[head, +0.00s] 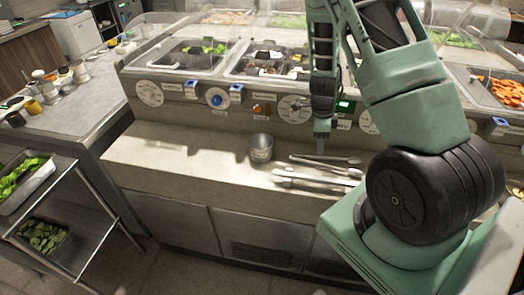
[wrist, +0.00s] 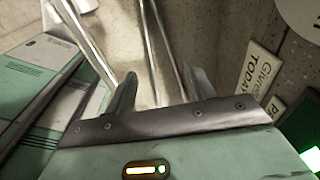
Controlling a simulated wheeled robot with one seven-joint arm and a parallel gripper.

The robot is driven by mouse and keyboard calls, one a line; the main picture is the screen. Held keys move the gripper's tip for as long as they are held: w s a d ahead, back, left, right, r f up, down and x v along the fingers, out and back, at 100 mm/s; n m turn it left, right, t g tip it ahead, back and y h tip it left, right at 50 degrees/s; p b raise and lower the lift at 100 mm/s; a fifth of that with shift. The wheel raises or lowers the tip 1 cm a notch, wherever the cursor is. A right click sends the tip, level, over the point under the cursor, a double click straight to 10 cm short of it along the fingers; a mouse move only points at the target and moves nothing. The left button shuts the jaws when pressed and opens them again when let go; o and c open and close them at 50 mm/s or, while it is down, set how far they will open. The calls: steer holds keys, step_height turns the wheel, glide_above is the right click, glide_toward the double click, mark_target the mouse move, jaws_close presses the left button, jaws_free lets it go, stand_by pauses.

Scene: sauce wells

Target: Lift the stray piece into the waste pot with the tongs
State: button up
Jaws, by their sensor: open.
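My gripper (head: 321,148) points down over the counter ledge, just above two pairs of metal tongs. One pair of tongs (head: 335,162) lies farther back, and another pair of tongs (head: 310,179) lies in front. In the wrist view my gripper (wrist: 160,84) is open, and metal tong arms (wrist: 153,50) run between and beyond its fingers. I cannot tell whether they touch the fingers. A small grey metal pot (head: 261,149) stands upright on the ledge, left of the tongs. I cannot make out a stray piece with certainty.
Wells with lettuce (head: 210,48) and dark food (head: 264,67) sit behind the ledge. A panel with knobs (head: 217,99) runs below them. A sign (wrist: 262,76) stands close to my gripper. The ledge left of the pot is clear. A rack (head: 75,205) stands far left.

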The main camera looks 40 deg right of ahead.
mark_target(319, 157)
steer(key=f+b, duration=0.4)
steer(key=f, duration=0.1)
steer(key=f+b, duration=0.2)
steer(key=f, duration=0.1)
steer(key=shift+s+d, duration=0.25)
steer(key=c, duration=0.7)
steer(key=shift+r, duration=0.1)
step_height(319, 157, up, 12)
steer(key=p, duration=1)
